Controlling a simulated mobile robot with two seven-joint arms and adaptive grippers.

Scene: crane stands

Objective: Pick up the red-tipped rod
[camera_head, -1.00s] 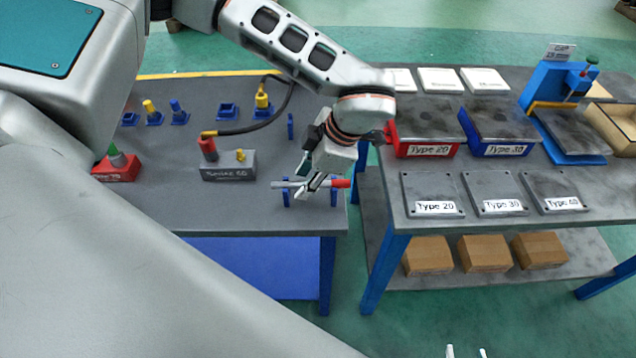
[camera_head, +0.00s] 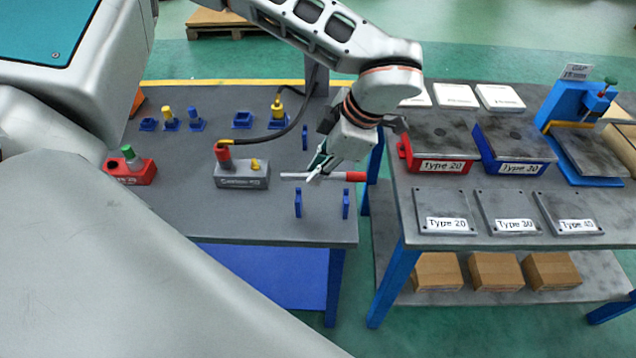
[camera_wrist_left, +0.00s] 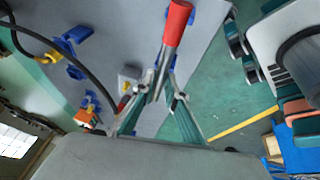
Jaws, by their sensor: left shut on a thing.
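The red-tipped rod (camera_head: 355,176) is grey with a red end that points right in the head view. My left gripper (camera_head: 318,174) is shut on its grey part and holds it roughly level. The rod is above and apart from two blue upright holders (camera_head: 298,203) near the table's right front edge. In the left wrist view the red end of the rod (camera_wrist_left: 177,22) points up, and the fingers of my left gripper (camera_wrist_left: 160,98) close around the grey part. I cannot make out the right gripper in these views.
On the left table (camera_head: 260,222) stand a grey block (camera_head: 242,182) with a red cap and cable, and a red box (camera_head: 132,172). The right table holds red and blue trays (camera_head: 437,166) and grey plates (camera_head: 446,211). A gap separates the tables.

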